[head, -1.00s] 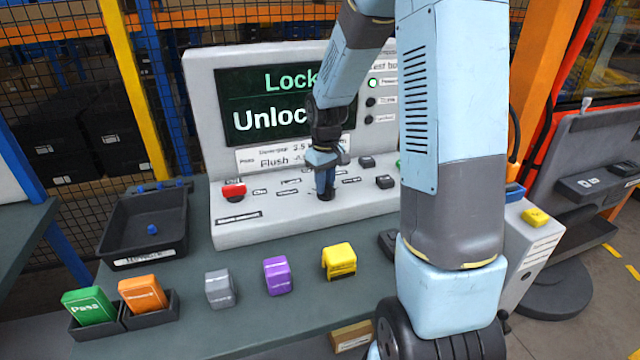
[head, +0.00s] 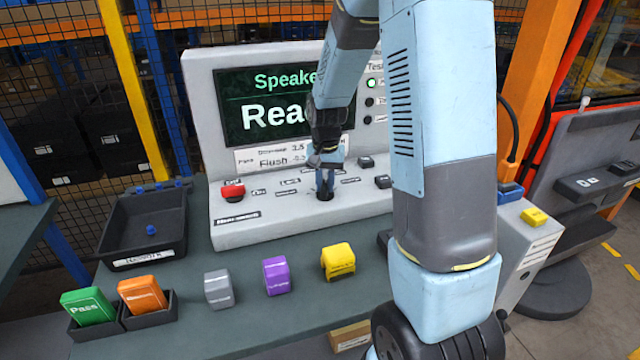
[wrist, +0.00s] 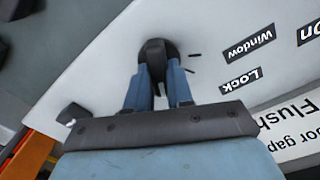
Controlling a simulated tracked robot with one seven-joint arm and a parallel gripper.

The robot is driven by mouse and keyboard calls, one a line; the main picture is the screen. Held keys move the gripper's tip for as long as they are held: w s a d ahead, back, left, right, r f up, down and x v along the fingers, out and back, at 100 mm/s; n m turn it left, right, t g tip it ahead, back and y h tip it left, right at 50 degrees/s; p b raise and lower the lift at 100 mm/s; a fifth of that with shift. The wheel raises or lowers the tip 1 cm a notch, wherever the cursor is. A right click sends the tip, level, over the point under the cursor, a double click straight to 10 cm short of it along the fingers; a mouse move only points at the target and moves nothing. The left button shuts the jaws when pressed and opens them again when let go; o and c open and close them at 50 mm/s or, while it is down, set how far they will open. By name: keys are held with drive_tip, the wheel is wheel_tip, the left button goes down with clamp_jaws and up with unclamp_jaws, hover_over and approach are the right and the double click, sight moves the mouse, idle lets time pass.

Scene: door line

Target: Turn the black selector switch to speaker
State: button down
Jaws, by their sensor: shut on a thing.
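The black selector switch (wrist: 157,46) is a round dark knob on the sloping face of the grey console (head: 240,235). In the wrist view its grip bar stands between my two blue fingers. My gripper (head: 325,188) points down at the switch and is shut on it; the fingers hide much of it in the head view. The labels Window (wrist: 249,45) and Lock (wrist: 240,80) are on the panel beside it; I cannot see a Speaker label clearly. The console screen (head: 262,105) shows "Speake" and "Rea", the rest hidden behind my arm.
A red button (head: 232,190) is left of the switch, and small dark controls (head: 366,161) are to its right. Purple (head: 277,276), grey (head: 218,289) and yellow (head: 338,261) blocks stand on the bench in front. A black tray (head: 145,225) is at left.

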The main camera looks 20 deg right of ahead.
sight(325, 184)
drive_tip(key=shift+s+a+f+m, duration=0.2)
drive_tip(key=shift+s+f+m, duration=0.1)
drive_tip(key=shift+s+m, duration=0.1)
drive_tip(key=c, duration=1.3)
unclamp_jaws()
drive_tip(key=o, duration=0.3)
drive_tip(key=shift+w+r, duration=0.1)
drive_tip(key=shift+w, duration=0.05)
drive_tip(key=shift+w+d, duration=0.1)
drive_tip(key=shift+r, duration=0.15)
wheel_tip(325, 184, up, 14)
drive_tip(key=shift+f, duration=0.25)
